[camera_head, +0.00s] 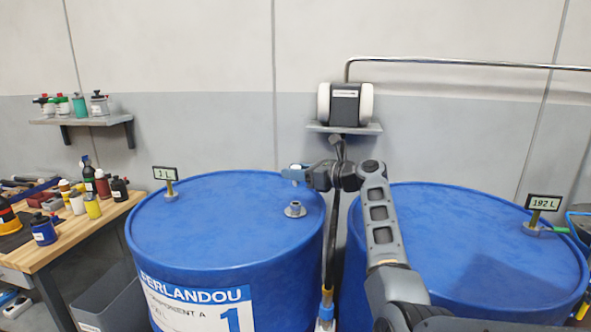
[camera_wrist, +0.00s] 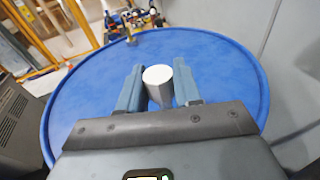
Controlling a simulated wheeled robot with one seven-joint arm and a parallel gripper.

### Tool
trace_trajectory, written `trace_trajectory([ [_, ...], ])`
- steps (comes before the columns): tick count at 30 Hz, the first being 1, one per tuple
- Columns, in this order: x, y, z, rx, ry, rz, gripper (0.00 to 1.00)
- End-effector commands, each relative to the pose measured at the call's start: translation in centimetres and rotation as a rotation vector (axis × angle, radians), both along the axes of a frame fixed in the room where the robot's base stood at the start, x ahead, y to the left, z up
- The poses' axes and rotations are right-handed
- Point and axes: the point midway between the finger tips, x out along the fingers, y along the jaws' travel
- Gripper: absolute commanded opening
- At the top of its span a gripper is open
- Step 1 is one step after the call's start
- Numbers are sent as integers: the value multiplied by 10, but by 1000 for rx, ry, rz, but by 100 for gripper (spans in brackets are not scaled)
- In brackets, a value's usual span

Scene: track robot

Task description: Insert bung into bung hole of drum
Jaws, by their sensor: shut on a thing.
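My gripper (camera_head: 294,172) is shut on the bung (camera_wrist: 158,76), a pale cylinder with a white round end, held between the two blue-grey fingers in the wrist view. In the head view the gripper is above the right back part of the left blue drum (camera_head: 215,235), whose label reads "1". A grey raised bung hole fitting (camera_head: 295,209) stands on this drum's top, just below the gripper in the picture. The bung is apart from it. The drum top (camera_wrist: 215,60) also fills the wrist view, where the fitting cannot be made out.
A second blue drum (camera_head: 470,245) stands at the right with a "192 L" gauge (camera_head: 543,203). A "1 L" gauge (camera_head: 166,174) rises from the left drum. A dark hose (camera_head: 333,230) hangs between the drums. A workbench (camera_head: 75,240) with bottles is at left.

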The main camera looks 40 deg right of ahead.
Motion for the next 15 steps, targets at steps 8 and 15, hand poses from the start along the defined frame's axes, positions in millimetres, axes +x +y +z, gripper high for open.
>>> trace_trajectory([
  [8, 0, 0, -27, 2, 1, -1, 0],
  [15, 0, 0, -42, 1, -1, 0, 0],
])
